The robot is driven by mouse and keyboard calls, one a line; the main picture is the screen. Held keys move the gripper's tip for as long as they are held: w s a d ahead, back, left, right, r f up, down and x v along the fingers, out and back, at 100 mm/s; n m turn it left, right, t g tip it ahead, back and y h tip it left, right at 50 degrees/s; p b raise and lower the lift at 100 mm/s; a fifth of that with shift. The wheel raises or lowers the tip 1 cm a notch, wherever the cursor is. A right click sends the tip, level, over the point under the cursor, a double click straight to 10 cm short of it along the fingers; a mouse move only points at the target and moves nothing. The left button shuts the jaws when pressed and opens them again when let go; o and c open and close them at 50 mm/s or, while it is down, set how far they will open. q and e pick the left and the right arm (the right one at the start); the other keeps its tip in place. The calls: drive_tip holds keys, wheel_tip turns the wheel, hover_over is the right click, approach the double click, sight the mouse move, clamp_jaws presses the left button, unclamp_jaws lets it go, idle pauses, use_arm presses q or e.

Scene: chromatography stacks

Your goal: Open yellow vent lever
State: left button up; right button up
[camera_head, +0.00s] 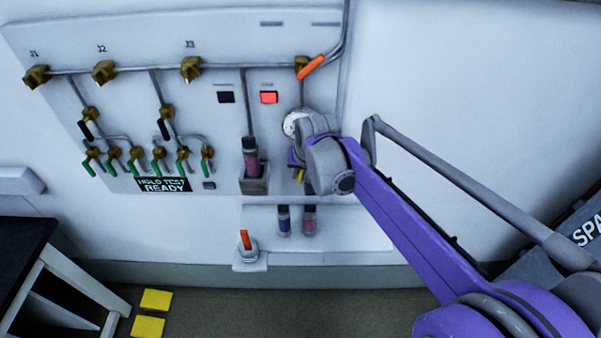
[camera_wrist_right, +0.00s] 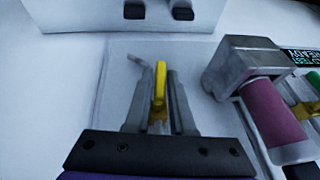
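The yellow vent lever (camera_wrist_right: 160,84) stands between the two fingers of my right gripper (camera_wrist_right: 160,92) in the right wrist view. A narrow gap shows on each side of the lever, so the gripper looks open around it. A brass-coloured valve body (camera_wrist_right: 158,118) shows at the lever's base. In the head view only a small bit of the yellow lever (camera_head: 300,175) shows below my right wrist. The right gripper (camera_head: 297,160) is mostly hidden there by its own arm. My left gripper is not in view.
A pink cartridge (camera_head: 251,160) sits in a grey holder (camera_head: 254,186) just left of the gripper. Blue (camera_head: 284,220) and pink (camera_head: 309,220) cartridges stand below. Orange (camera_head: 311,67) and green (camera_head: 207,166) valve levers are on the panel. A red indicator (camera_head: 269,97) shows above.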

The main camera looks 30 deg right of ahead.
clamp_jaws()
drive_tip(key=shift+d+g+h, duration=0.1)
drive_tip(key=shift+g+h, duration=0.4)
drive_tip(key=shift+h, duration=0.2)
drive_tip(key=shift+o, duration=2.3)
unclamp_jaws()
drive_tip(key=shift+s, duration=0.1)
